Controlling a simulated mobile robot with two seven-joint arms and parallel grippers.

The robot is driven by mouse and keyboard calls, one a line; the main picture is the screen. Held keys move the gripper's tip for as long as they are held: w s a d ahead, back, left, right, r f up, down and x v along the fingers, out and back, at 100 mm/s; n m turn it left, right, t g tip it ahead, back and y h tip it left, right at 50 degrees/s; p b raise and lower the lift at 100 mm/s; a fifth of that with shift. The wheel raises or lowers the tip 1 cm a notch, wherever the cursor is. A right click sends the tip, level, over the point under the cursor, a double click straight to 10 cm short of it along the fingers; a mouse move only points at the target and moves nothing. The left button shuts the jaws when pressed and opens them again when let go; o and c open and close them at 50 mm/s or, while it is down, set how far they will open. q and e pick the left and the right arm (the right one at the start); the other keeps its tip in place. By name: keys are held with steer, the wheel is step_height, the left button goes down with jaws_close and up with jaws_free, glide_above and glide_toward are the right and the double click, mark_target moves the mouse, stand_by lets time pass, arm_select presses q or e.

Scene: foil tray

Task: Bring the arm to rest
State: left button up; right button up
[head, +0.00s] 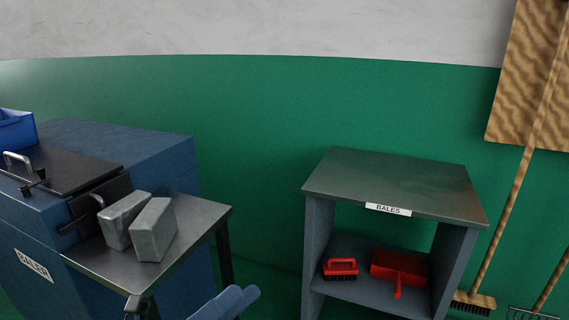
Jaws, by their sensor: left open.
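My left gripper (236,299) shows only in part at the bottom edge of the head view, as pale blue rounded finger shapes. It is open, and I see nothing held in it. It is in front of the metal side table (190,218), below and right of two silver foil blocks in the picture. The left block (120,222) and the right block (153,230) stand side by side on that table. The rest of my left arm is out of the frame. My right gripper is not in view.
A blue baler (160,150) with a dark lid and handle stands left. A grey shelf unit (395,180) labelled BALES has a bare top; a red brush (340,267) and red dustpan (398,268) lie inside. Floor shows between table and shelf.

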arm_select(q)
steer(key=s+a+f+n+y+p, duration=0.2)
steer(key=f+n+y+p, duration=0.6)
steer(key=n, duration=0.9)
steer(key=s+a+f+n+y+p, duration=0.3)
steer(key=a+f+n+y+p, duration=0.2)
steer(key=n, duration=1.1)
steer(key=shift+a+f+n+g+y+p, duration=0.35)
steer(key=shift+f+y+p, duration=1.25)
steer(key=shift+f+y, duration=0.55)
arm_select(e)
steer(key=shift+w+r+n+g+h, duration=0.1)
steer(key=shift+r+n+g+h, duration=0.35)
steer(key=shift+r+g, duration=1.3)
arm_select(q)
steer(key=shift+r, duration=0.15)
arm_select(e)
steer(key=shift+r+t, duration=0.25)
